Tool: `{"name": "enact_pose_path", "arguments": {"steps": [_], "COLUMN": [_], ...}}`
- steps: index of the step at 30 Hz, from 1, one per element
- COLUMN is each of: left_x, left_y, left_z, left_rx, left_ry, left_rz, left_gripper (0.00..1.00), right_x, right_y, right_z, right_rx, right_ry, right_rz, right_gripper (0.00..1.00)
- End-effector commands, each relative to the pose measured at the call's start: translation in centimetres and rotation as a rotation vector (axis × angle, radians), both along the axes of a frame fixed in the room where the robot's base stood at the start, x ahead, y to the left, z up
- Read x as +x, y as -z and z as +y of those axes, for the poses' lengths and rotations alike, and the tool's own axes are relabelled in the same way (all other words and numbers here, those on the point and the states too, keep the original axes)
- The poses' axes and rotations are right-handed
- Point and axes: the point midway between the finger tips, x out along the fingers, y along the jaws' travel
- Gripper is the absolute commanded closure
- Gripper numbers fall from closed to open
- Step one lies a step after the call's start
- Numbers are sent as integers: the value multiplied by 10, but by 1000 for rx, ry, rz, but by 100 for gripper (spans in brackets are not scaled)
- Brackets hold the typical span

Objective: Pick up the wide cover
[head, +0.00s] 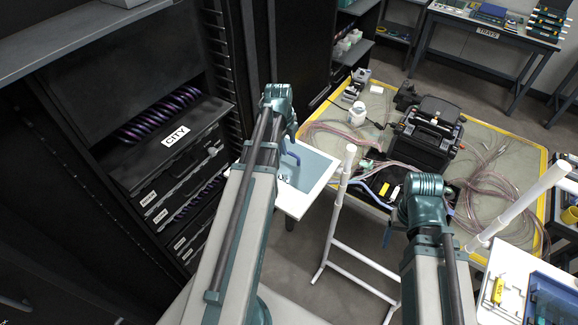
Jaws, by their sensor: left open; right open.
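I cannot tell for sure which thing is the wide cover. The broad black panel labelled CITY (165,150) juts from the rack at the left, above several labelled trays. My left gripper (290,158) is open and mostly hidden behind its own wrist; its blue parts show over the white bin (318,170), right of the CITY panel and apart from it. My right gripper (415,222) is open and largely hidden by its wrist, at the front edge of the yellow-edged work table. I see nothing held in either gripper.
The work table (385,102) carries a black splicer (425,130), a white bottle (357,113) and loose clear tubing. A white frame (340,205) stands between my arms. A white surface with a blue tray (552,300) is at lower right. A TRAYS table (487,33) stands behind.

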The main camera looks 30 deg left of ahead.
Motion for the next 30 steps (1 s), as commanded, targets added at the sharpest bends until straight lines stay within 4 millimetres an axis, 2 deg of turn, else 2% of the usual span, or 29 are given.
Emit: {"name": "enact_pose_path", "arguments": {"steps": [10,21,30], "left_x": [1,7,8], "left_y": [11,53,53], "left_z": [1,2,2], "left_rx": [0,0,0], "left_ry": [0,0,0], "left_rz": [0,0,0], "left_gripper": [49,49,49], "right_x": [0,0,0], "right_y": [11,53,53], "right_z": [0,0,0], "right_rx": [0,0,-1], "right_ry": [0,-6,-8], "right_rz": [0,-1,-1], "right_gripper": [26,26,26]}}
